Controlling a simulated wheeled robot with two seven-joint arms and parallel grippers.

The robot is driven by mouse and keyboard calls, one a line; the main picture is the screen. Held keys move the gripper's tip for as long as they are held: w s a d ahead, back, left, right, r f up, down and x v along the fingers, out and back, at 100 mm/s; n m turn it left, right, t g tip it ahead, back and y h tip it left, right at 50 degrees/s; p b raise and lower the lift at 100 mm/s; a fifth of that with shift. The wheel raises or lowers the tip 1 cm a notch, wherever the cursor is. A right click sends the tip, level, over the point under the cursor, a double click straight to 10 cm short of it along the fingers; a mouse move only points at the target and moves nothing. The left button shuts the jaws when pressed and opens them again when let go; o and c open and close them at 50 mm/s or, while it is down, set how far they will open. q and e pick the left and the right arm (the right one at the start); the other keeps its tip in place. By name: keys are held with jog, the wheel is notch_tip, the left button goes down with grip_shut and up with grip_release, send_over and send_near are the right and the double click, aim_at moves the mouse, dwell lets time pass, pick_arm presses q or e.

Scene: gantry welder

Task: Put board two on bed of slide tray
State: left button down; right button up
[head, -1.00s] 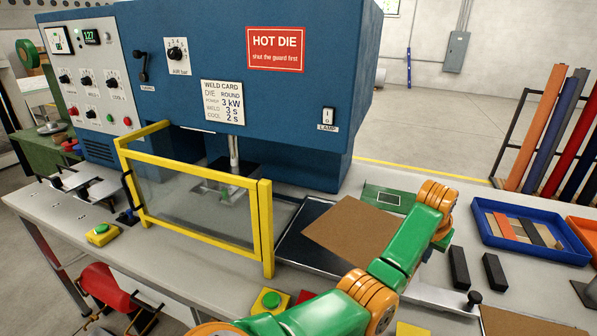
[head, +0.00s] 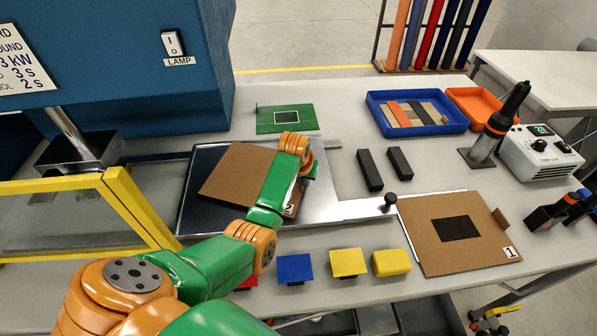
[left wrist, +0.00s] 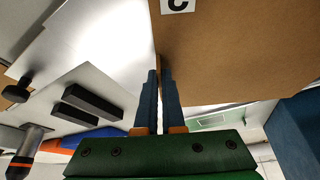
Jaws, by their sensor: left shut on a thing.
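Board two (head: 235,175), a brown panel with a white "2" label, lies over the left part of the metal slide tray (head: 325,205) in the head view. My left gripper (left wrist: 160,85) is shut on the edge of board two (left wrist: 235,55) in the left wrist view. In the head view my wrist and forearm cover the gripper and part of the board. The board is turned slightly against the tray. I cannot tell whether it touches the bed or hangs just above it. My right gripper is not in view.
Board one (head: 445,228), with a dark square, lies right of the tray. Two black bars (head: 370,170) and a green card (head: 287,118) lie behind. The yellow guard frame (head: 140,210) and press stand left. Coloured blocks (head: 295,268) line the front. A blue bin (head: 455,128) stands back right.

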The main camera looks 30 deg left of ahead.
pick_arm(q)
jog(key=shift+s+d+f, duration=0.1)
jog(key=shift+d+f, duration=0.1)
jog(key=shift+f, duration=0.35)
jog(key=shift+w+a+f, duration=0.15)
jog(key=shift+w+f, duration=0.05)
jog(key=c, duration=1)
grip_release()
jog(key=shift+s+a, duration=0.1)
jog(key=shift+s, duration=0.05)
jog(key=shift+c, duration=0.2)
jog(key=shift+s+r, duration=0.1)
jog(key=shift+r, duration=0.05)
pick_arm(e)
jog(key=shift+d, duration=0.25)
pick_arm(q)
jog(key=shift+r, duration=0.45)
jog(key=v, duration=1.1)
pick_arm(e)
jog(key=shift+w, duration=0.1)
pick_arm(q)
jog(key=shift+s, duration=0.15)
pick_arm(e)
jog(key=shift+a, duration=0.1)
